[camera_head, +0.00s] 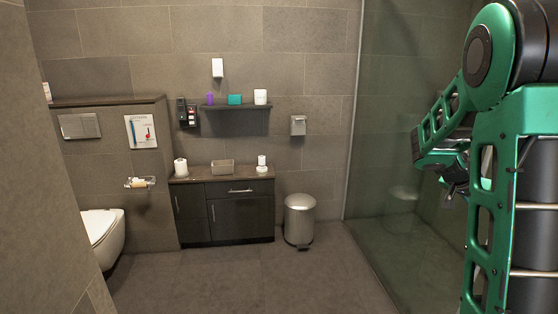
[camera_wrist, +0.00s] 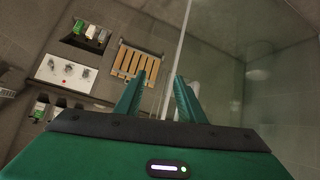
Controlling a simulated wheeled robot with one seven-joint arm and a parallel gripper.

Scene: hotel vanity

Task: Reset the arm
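My green arm stands folded at the right side of the head view, in front of the glass shower wall. My gripper (camera_head: 455,190) shows there only in part, below the wrist. In the wrist view my gripper (camera_wrist: 158,92) has two green fingers spread apart with a clear gap between them. Nothing is held between the fingertips. The fingers touch nothing that I can see.
A dark vanity cabinet (camera_head: 242,216) stands at the back wall under a shelf (camera_head: 236,108) with small items. A metal bin (camera_head: 300,220) stands beside it. A toilet (camera_head: 102,235) is at left. The glass panel (camera_head: 405,120) is close behind my arm. The middle floor is clear.

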